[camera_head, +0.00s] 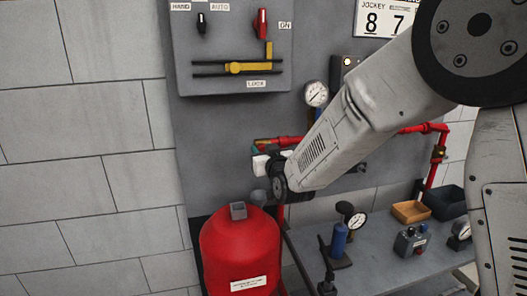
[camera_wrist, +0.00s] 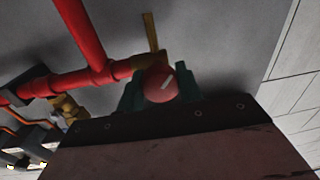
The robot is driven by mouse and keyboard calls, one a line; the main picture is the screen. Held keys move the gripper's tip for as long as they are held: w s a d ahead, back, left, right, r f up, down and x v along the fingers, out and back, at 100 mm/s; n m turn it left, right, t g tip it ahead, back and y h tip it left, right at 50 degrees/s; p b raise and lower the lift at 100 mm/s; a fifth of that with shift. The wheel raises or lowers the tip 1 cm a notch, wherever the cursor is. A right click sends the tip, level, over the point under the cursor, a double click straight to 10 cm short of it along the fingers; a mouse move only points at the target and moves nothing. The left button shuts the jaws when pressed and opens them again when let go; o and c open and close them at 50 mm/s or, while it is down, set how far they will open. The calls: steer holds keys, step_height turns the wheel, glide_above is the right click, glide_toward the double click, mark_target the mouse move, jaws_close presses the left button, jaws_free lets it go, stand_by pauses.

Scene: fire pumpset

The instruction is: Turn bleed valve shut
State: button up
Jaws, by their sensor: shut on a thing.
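The bleed valve shows in the wrist view as a round red knob (camera_wrist: 160,86) with a white slanted mark on its face. It sits at the end of a brass fitting (camera_wrist: 147,62) on a red pipe (camera_wrist: 72,82). My gripper (camera_wrist: 161,93) has its teal fingers on both sides of the knob and is shut on it. In the head view my gripper (camera_head: 262,160) is at the left end of the red pipe (camera_head: 288,141), above the red tank. The knob is hidden there behind my gripper and wrist.
A red tank (camera_head: 240,250) stands just below my gripper. A grey panel (camera_head: 230,50) with switches and a yellow slide is above. A pressure gauge (camera_head: 316,93) is close to my arm. A bench (camera_head: 375,260) at lower right holds trays, a blue cylinder and a control box.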

steer(key=m, duration=0.7)
steer(key=shift+t, duration=0.3)
steer(key=m, duration=0.8)
steer(key=shift+h, duration=0.4)
steer(key=m, duration=0.6)
steer(key=shift+f+m+t+h, duration=0.1)
steer(key=shift+m+t+h, duration=0.2)
steer(key=shift+m, duration=0.1)
steer(key=m, duration=0.7)
steer(key=shift+h, duration=0.3)
steer(key=shift+m, duration=0.3)
steer(key=o, duration=1)
